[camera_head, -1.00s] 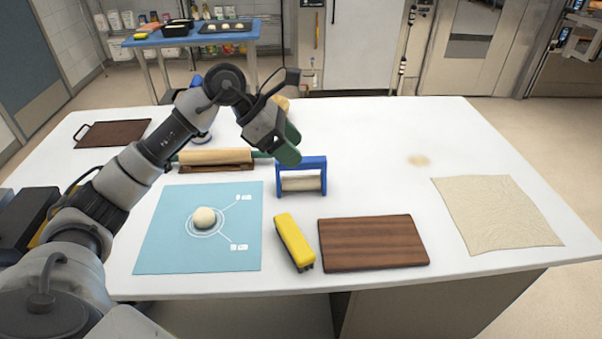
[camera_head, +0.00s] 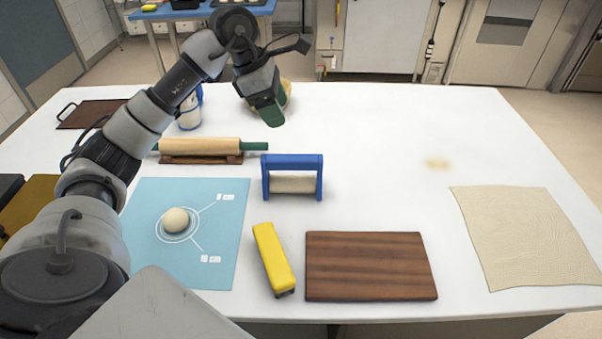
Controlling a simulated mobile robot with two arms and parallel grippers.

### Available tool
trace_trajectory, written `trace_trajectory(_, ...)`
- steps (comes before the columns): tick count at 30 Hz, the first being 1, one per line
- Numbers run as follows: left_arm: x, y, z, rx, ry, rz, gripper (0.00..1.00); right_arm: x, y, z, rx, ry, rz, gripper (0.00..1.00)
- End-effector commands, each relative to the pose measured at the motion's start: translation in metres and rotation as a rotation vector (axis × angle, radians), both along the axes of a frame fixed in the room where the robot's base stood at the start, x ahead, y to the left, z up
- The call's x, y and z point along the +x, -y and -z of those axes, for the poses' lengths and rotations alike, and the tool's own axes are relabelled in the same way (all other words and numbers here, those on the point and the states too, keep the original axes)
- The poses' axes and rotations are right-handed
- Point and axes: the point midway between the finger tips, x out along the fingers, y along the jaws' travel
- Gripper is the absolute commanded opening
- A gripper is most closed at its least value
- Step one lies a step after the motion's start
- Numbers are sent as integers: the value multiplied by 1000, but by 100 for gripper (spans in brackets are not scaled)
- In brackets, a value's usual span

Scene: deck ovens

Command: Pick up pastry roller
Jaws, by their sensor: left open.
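A roller with a blue frame (camera_head: 291,159) and a pale cylinder stands on the white table near the middle. A wooden rolling pin (camera_head: 200,146) with green handles rests on a brown wooden stand, to its left and farther back. My left gripper (camera_head: 273,114) has green fingertips and points down, above the table behind the blue-framed roller. It is open, apart from the roller and holds nothing that I can see. Its wrist partly hides a yellowish object (camera_head: 285,92) behind it. My right gripper is not in view.
A blue mat (camera_head: 145,252) with a dough ball (camera_head: 176,220), a yellow tool (camera_head: 270,255) and a wooden board (camera_head: 370,266) lie at the front. A beige cloth (camera_head: 526,236) lies at right. A dark tray (camera_head: 92,114) is far left.

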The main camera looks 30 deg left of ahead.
Motion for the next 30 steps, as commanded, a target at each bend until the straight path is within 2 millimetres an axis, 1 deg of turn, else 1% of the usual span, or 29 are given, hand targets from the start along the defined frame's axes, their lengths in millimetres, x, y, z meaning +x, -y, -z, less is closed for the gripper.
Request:
trace_trajectory(1,0,0,14,0,0,0,64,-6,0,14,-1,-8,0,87)
trace_trajectory(6,0,0,35,-1,1,0,64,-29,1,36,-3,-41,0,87)
trace_trajectory(9,0,0,44,0,1,0,64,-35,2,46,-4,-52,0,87)
trace_trajectory(11,0,0,51,-1,1,0,64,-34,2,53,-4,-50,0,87)
trace_trajectory(14,1,2,58,-1,-2,1,64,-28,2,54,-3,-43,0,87)
trace_trajectory(19,5,11,81,-1,-4,2,64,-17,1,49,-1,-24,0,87)
trace_trajectory(22,8,15,93,-2,-3,0,64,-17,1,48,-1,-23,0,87)
trace_trajectory(28,11,20,107,-2,-2,1,64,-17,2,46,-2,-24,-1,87)
trace_trajectory(30,11,21,115,-2,-3,2,64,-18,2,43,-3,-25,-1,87)
